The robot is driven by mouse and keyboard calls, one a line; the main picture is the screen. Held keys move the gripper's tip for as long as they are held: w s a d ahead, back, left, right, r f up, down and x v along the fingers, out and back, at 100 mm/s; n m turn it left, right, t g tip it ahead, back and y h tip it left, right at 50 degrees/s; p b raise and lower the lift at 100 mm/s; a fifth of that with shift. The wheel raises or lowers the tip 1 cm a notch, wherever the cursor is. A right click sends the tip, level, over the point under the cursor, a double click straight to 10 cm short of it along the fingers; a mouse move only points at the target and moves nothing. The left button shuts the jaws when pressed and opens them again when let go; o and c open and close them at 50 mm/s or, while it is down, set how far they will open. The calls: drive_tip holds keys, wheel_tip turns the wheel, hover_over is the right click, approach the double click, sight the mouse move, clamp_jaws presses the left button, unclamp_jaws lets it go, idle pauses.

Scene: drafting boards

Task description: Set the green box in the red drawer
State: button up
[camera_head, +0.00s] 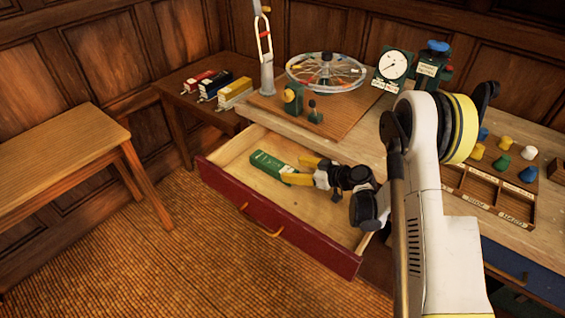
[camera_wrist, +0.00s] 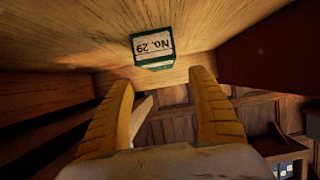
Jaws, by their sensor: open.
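The green box (camera_head: 268,165), with a white label, lies on the floor of the open red drawer (camera_head: 245,203), toward its left side. My gripper (camera_head: 306,170) is low inside the drawer at the right end of the box. In the wrist view, the yellow fingers of my gripper (camera_wrist: 161,85) are spread apart with nothing between them. The labelled end of the green box (camera_wrist: 153,50) shows just beyond the fingertips, reading "No. 29" upside down. I cannot tell whether a fingertip touches it.
Red, blue and yellow boxes (camera_head: 236,91) stand on a side table at the back left. A wheel (camera_head: 327,70) and a gauge (camera_head: 394,65) sit on the bench above the drawer. A compartment tray (camera_head: 483,186) is at right. A wooden bench (camera_head: 60,145) stands left, with clear floor between.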

drive_tip(key=shift+v, duration=1)
drive_tip(key=shift+r, duration=0.45)
drive_tip(key=s+d+r+m+g+h, duration=0.1)
drive_tip(key=s+d+r+m+h, duration=0.15)
drive_tip(key=s+r, duration=0.45)
drive_tip(key=s+d+r+m+h, duration=0.2)
drive_tip(key=r+h, duration=0.1)
drive_tip(key=r, duration=0.7)
drive_tip(key=s+d+r+m+h, duration=0.1)
drive_tip(key=s+d+m, duration=0.1)
drive_tip(key=s, duration=0.5)
drive_tip(key=s+d+r+m+h, duration=0.2)
drive_tip(key=s+d, duration=0.1)
drive_tip(key=s, duration=0.5)
drive_tip(key=s+d+r+m+h, duration=0.2)
drive_tip(key=s+d, duration=0.1)
drive_tip(key=s, duration=0.5)
drive_tip(key=shift+d+r, duration=0.25)
drive_tip(key=shift+d, duration=0.05)
